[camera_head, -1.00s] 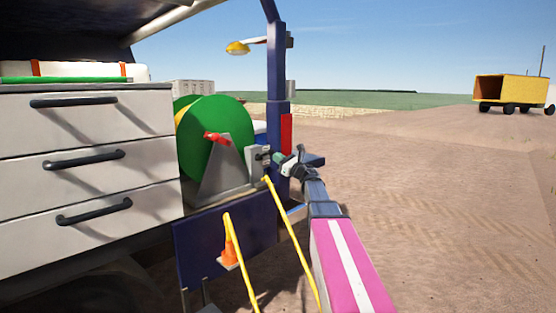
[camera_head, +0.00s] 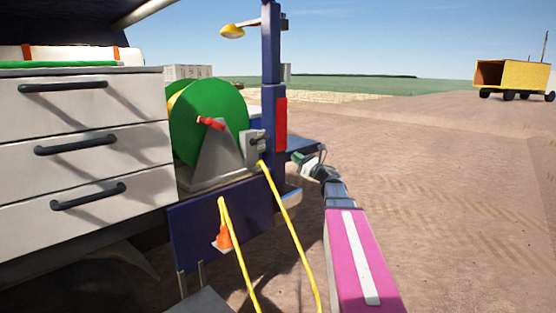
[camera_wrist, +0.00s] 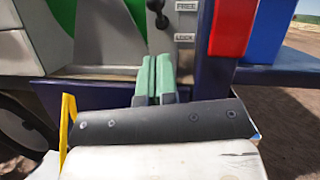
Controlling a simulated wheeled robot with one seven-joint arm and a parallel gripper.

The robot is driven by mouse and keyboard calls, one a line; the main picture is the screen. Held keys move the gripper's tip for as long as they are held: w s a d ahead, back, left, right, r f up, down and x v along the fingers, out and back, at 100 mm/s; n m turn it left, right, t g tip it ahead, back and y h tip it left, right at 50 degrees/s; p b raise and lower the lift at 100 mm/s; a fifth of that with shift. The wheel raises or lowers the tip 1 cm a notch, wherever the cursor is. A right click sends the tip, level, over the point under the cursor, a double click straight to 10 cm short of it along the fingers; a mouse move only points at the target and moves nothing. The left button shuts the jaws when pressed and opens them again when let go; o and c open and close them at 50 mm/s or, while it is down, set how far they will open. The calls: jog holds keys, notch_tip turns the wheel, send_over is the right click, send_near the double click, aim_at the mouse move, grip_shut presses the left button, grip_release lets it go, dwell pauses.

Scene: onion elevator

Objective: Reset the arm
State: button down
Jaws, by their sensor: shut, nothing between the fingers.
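My gripper (camera_head: 299,158) is at the end of my pink-and-white arm, to the right of the truck's blue post in the head view. In the wrist view its green fingers (camera_wrist: 155,80) are together with nothing between them. Beyond the fingertips is a grey panel with a small black lever (camera_wrist: 158,14) and plates marked FREE and LOCK. The fingers appear apart from the lever. The green reel (camera_head: 208,112) with its red handle (camera_head: 211,124) stands on the truck bed left of my gripper.
The blue post (camera_head: 271,70) with a red light (camera_head: 281,124) stands close to my gripper. White drawers (camera_head: 80,140) fill the left. Open dirt lies right, with a yellow trailer (camera_head: 513,75) far off.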

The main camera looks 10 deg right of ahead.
jog(key=s+d+f+m+g+h, duration=0.1)
jog(key=s+f+m+g+h, duration=0.1)
jog(key=f+m+h, duration=1.15)
jog(key=s+d+f+m+g+h, duration=0.15)
jog(key=f+m+h, duration=0.55)
jog(key=m, duration=1.3)
jog(key=s+a+f+m+g+y, duration=0.2)
jog(key=s+a+f+m+g, duration=0.3)
jog(key=s+f, duration=0.4)
jog(key=s+a+f+m+g+y, duration=0.3)
jog(key=s+a+f+m+g, duration=0.3)
jog(key=s, duration=0.8)
notch_tip(320, 180, down, 4)
jog(key=shift+s+f+m+g, duration=0.15)
jog(key=shift+m+g, duration=0.8)
jog(key=shift+m, duration=0.1)
